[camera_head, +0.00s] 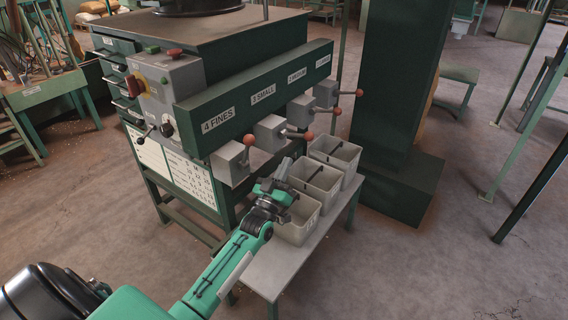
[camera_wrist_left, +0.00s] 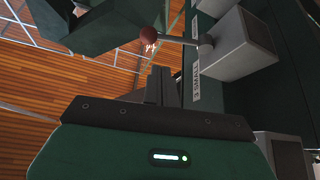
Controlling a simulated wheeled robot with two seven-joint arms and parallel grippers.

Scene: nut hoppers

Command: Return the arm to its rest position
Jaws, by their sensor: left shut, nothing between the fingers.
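My left arm comes in from the lower left in the head view. Its gripper (camera_head: 283,170) is shut and empty, just above the grey bins and in front of the chute boxes. In the left wrist view the closed fingers (camera_wrist_left: 163,85) point up, below a lever with a red-brown ball (camera_wrist_left: 149,34) that sticks out from a grey chute box (camera_wrist_left: 240,48). I cannot tell from these views whether the fingers touch anything. My right gripper is not in view.
The green hopper machine (camera_head: 250,100) has several grey chute boxes with red-ball levers. Grey bins (camera_head: 317,183) stand on a low bench (camera_head: 270,272) close to my gripper. A dark green column (camera_head: 395,90) stands behind. The floor at the right (camera_head: 440,270) is clear.

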